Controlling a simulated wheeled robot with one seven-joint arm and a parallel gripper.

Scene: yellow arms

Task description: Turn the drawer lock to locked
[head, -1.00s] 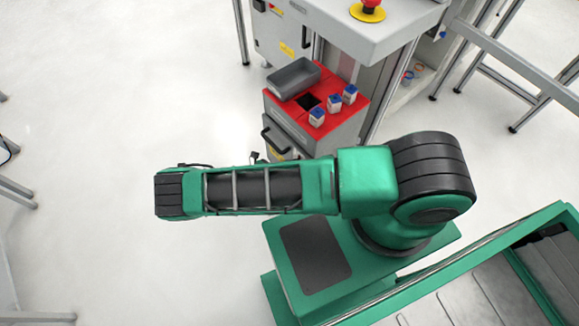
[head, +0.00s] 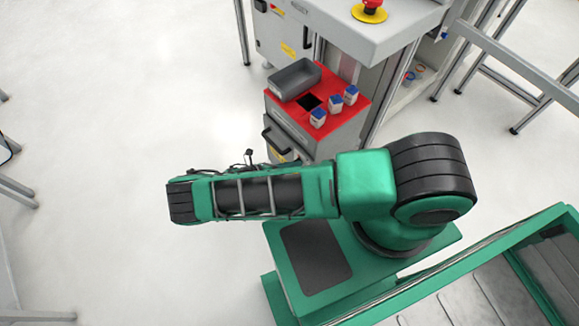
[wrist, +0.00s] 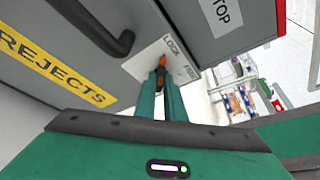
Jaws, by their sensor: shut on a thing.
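In the wrist view the orange knob of the drawer lock (wrist: 162,61) sits on a pale plate (wrist: 142,64) with small lettering on it. My gripper (wrist: 161,78) has its two green fingers shut on this knob. The fingers cover part of the knob, so its exact angle is hard to tell. The lock is beside the dark handle (wrist: 95,27) of a grey drawer front with a yellow REJECTS label (wrist: 50,70). In the head view the red-topped drawer cabinet (head: 325,143) stands beyond my arm, which hides the lock and my gripper.
A grey tray (head: 295,80) and several blue-capped containers (head: 335,103) stand on the cabinet's red top. A grey bench (head: 365,35) with a red button (head: 371,3) adjoins it. Open floor (head: 110,120) lies to the left.

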